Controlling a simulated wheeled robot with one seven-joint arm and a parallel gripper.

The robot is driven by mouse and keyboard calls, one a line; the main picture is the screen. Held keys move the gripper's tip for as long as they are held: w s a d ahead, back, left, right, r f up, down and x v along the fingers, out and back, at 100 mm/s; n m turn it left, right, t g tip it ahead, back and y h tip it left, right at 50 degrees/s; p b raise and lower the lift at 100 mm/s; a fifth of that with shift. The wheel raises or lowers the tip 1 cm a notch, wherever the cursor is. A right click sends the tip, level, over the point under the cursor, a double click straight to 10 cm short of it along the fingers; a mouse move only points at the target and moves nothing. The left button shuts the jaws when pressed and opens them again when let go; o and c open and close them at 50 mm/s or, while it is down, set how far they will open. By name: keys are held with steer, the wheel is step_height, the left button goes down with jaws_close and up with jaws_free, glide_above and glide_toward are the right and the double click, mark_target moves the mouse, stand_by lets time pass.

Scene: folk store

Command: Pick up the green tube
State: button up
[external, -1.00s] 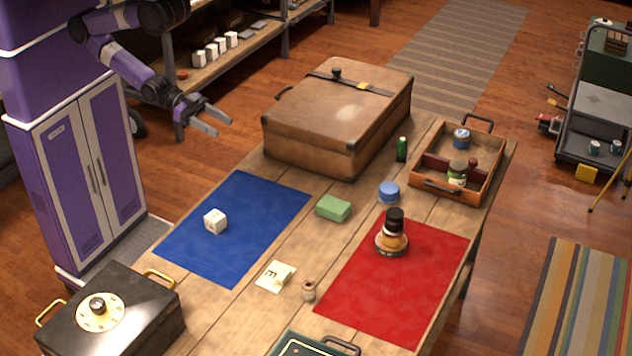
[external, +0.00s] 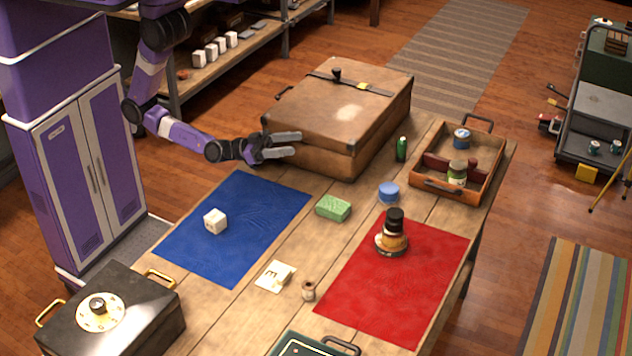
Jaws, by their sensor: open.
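The green tube (external: 402,149) stands upright on the wooden table, between the brown suitcase and the wooden tray. It is small, dark green and cylindrical. My gripper (external: 300,144) is open and empty, with its fingers pointing right. In the picture it overlaps the suitcase's front left corner, to the left of the tube and apart from it. I cannot tell whether the fingers touch the suitcase.
The brown suitcase (external: 330,110) lies between my gripper and the tube. The wooden tray (external: 430,187) holds several containers. A blue tin (external: 388,192) and a green sponge (external: 333,208) sit nearby. The blue mat (external: 262,205) holds a white die; the red mat (external: 380,300) a dark-topped jar.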

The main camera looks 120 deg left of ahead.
steer(key=w+a+r+n+g+y+b, duration=0.2)
steer(key=w+n+y, duration=0.2)
steer(key=w, duration=0.4)
steer(key=w+a+r+n+g+y+b, duration=0.2)
steer(key=w+n+y, duration=0.25)
steer(key=w, duration=0.45)
steer(key=w+a+r+n+g+y+b, duration=0.1)
steer(key=w+a+n+g+y+b, duration=0.15)
steer(key=w+y, duration=0.4)
steer(key=w+a+f+n+g, duration=0.25)
steer(key=a+n+g, duration=0.35)
steer(key=a, duration=0.4)
steer(key=s+a+f+g+h+b, duration=0.1)
steer(key=s+a+f+g+h, duration=0.15)
steer(key=a+f+g, duration=0.3)
steer(key=m+g+h, duration=0.1)
steer(key=g+h, duration=0.1)
steer(key=h, duration=0.1)
glide_toward(400, 145)
steer(key=a, duration=0.2)
steer(key=shift+w+a+f+g, duration=0.3)
steer(key=shift+a+g, duration=0.1)
steer(key=shift+a, duration=0.1)
steer(key=shift+b+x, duration=0.55)
steer(key=shift+x, duration=2.95)
steer(key=shift+f, duration=0.2)
steer(key=c, duration=1)
